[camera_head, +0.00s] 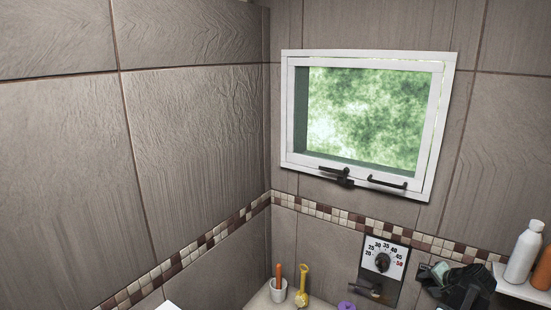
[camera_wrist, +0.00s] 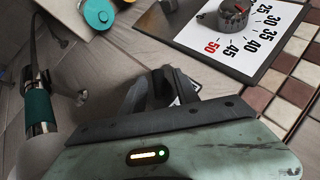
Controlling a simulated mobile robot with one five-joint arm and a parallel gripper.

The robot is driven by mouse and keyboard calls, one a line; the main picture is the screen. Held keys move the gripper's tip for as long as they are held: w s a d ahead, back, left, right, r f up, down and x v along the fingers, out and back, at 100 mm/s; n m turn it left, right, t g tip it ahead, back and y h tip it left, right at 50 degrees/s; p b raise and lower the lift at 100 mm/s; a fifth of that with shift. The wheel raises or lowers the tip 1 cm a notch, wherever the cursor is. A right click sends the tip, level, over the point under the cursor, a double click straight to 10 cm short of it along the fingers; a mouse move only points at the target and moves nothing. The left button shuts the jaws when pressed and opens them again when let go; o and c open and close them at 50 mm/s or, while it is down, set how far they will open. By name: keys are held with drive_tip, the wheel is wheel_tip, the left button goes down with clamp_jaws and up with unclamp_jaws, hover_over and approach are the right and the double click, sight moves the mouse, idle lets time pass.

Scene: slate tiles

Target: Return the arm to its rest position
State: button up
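My gripper (camera_head: 462,286) shows in the head view at the lower right, dark with a pale green part, in front of the tiled wall and right of a temperature dial panel (camera_head: 384,262). In the wrist view its dark fingers (camera_wrist: 165,88) point up the picture from the pale green wrist body. The dial panel also shows in the wrist view (camera_wrist: 190,38) at the upper right, apart from the fingers.
A white shelf (camera_head: 522,291) with bottles (camera_head: 524,253) stands close right of my gripper. A ledge (camera_head: 262,302) holds a cup (camera_head: 278,290) and a yellow item (camera_head: 302,288). A window (camera_head: 365,120) is above. A teal-handled fitting (camera_wrist: 39,108) is left in the wrist view.

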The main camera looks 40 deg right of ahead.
drive_tip(key=g, duration=0.1)
drive_tip(key=p, duration=0.1)
drive_tip(key=r+n+g, duration=0.1)
drive_tip(key=shift+w+a+g+h+p, duration=0.25)
drive_tip(key=shift+a+g+h+p, duration=0.05)
drive_tip(key=shift+h+p, duration=0.1)
drive_tip(key=shift+w+f+n+g+h, duration=0.15)
drive_tip(key=shift+n+g+h, duration=0.3)
drive_tip(key=shift+g, duration=0.75)
drive_tip(key=shift+n+g, duration=0.25)
drive_tip(key=shift+g, duration=0.25)
drive_tip(key=shift+d+h, duration=0.1)
drive_tip(key=shift+h, duration=0.15)
